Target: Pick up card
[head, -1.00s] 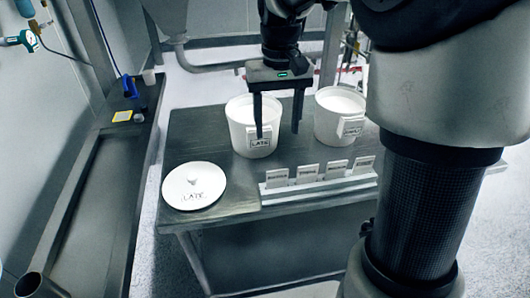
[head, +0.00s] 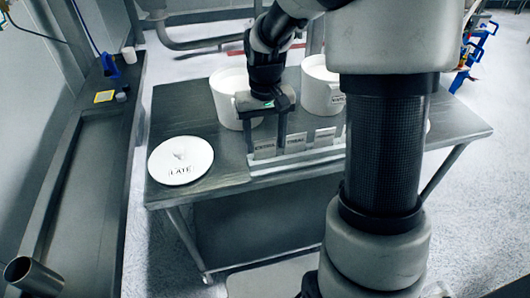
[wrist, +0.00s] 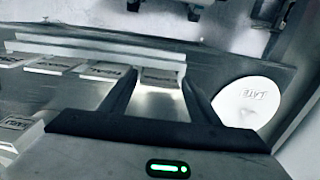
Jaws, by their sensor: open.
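Small white labelled cards stand in a row in a long white holder (head: 300,160) at the table's front edge. The leftmost card (head: 265,149) stands just below my gripper (head: 265,142), which is open and empty. In the wrist view, that end card (wrist: 161,76) shows between the spread fingertips of my gripper (wrist: 158,82); I cannot tell how deep the fingers reach around it. Two more cards, the second (head: 296,142) and the third (head: 325,136), stand to its right in the head view. My arm hides the holder's right end there.
A white bucket (head: 224,100) stands behind my gripper and another bucket (head: 318,85) stands to its right. A round white lid (head: 180,160) lies on the table (head: 215,180) at left. A dark bench (head: 85,180) runs along the left wall.

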